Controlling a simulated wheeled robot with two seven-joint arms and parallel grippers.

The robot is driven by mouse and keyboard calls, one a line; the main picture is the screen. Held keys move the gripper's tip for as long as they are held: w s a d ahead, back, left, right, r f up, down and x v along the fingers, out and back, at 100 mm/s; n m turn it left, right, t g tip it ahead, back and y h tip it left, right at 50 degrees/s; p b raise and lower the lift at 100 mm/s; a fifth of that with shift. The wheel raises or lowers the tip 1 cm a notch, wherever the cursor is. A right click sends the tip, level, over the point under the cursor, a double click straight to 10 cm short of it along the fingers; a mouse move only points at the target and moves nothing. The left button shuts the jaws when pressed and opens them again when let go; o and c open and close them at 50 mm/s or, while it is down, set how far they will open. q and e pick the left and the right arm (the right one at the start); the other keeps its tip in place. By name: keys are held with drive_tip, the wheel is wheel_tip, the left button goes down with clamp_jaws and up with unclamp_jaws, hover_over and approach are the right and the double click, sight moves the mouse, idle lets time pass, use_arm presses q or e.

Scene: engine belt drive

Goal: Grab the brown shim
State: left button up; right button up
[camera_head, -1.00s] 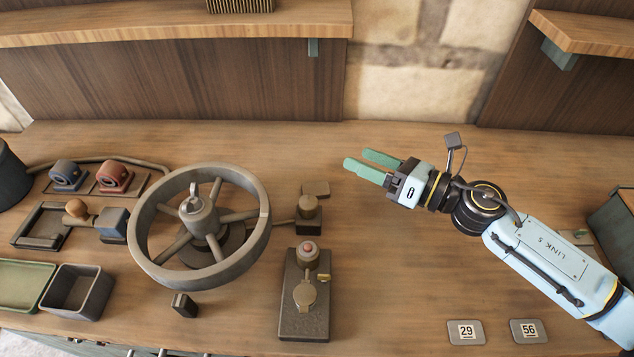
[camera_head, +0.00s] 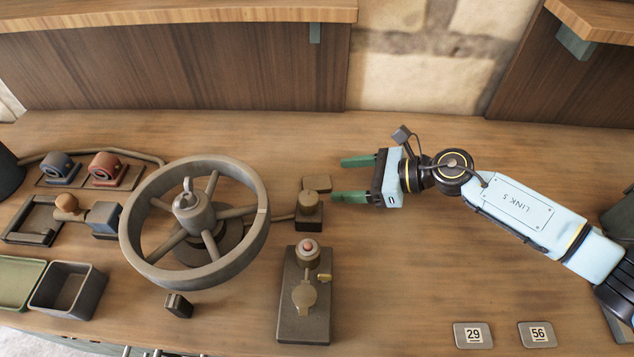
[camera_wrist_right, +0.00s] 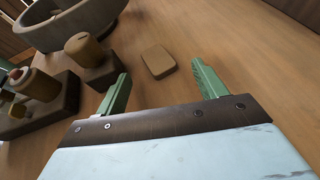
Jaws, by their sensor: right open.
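A small flat brown block with rounded corners, which looks like the brown shim (camera_head: 317,183), lies on the bench right of the large wheel. In the right wrist view the brown shim (camera_wrist_right: 158,61) lies beyond the fingertips, between their lines. My right gripper (camera_head: 345,178) is open and empty, its green fingers pointing left toward the shim and apart from it. In the right wrist view both fingers of the right gripper (camera_wrist_right: 160,72) are spread wide. My left gripper is not in view.
A dark block with a round brown knob (camera_head: 309,203) stands close to the shim's near side. The large spoked wheel (camera_head: 195,222) rises to the left. A dark plate with a red-topped post (camera_head: 305,290) stands nearer. Bench behind the shim is clear.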

sight(319, 182)
drive_tip(key=x, duration=0.5)
drive_tip(key=shift+s, duration=0.15)
drive_tip(key=shift+d, duration=0.1)
drive_tip(key=c, duration=1.4)
